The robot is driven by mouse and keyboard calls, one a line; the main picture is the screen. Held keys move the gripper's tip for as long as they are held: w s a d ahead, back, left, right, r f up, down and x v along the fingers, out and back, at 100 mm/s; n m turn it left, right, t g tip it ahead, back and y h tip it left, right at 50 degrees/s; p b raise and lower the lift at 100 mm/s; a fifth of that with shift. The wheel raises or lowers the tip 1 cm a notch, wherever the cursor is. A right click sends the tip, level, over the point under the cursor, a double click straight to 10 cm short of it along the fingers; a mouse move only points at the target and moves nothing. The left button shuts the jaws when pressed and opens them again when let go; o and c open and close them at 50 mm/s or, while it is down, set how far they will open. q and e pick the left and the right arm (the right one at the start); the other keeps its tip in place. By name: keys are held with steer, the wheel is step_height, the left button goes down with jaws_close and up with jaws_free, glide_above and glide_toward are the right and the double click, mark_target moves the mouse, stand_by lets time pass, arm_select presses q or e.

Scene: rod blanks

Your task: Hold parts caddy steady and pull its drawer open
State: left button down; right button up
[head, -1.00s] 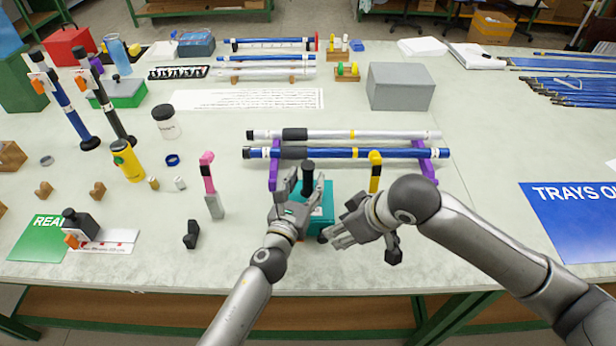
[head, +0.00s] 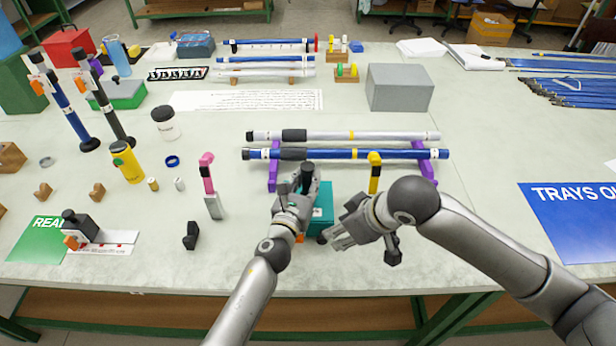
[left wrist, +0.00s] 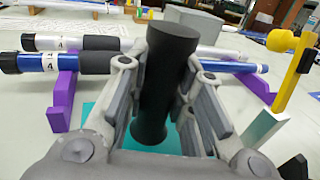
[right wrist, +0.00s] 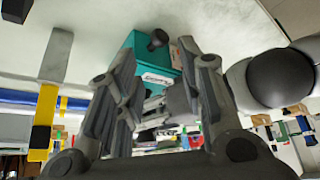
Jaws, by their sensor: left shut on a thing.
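The teal parts caddy (head: 322,217) stands near the front edge of the table. A black upright handle (head: 308,169) rises from its top. My left gripper (head: 303,187) is shut on this handle, and the dark post (left wrist: 165,85) stands between its fingers in the left wrist view. A small black knob (head: 322,239) is on the caddy's front; the drawer's outline cannot be made out. My right gripper (head: 338,238) is open and empty, just right of the knob. In the right wrist view, the caddy (right wrist: 140,45) with its knob (right wrist: 157,40) shows beyond the spread fingers.
Behind the caddy, a blue rod (head: 350,154) and a silver rod (head: 370,135) lie on purple stands (head: 273,170). A yellow-topped tool (head: 375,172) stands to the right, a pink-topped one (head: 207,180) to the left.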

mark_target(324, 238)
steer(key=shift+w+d+r+m+g, duration=0.1)
steer(key=shift+w+m+g, duration=0.2)
steer(key=shift+w+m, duration=0.3)
steer(key=shift+c, duration=0.4)
steer(key=w+a+f+m+g, duration=0.1)
steer(key=f+m, duration=0.1)
steer(key=f, duration=0.1)
steer(key=a+f+m+g, duration=0.1)
steer(key=f+m, duration=0.1)
steer(key=m, duration=0.1)
steer(key=w+a+f+m+g, duration=0.1)
steer(key=f+m, duration=0.2)
steer(key=shift+w+a+f+g+h, duration=0.3)
steer(key=shift+w+f, duration=0.05)
jaws_close()
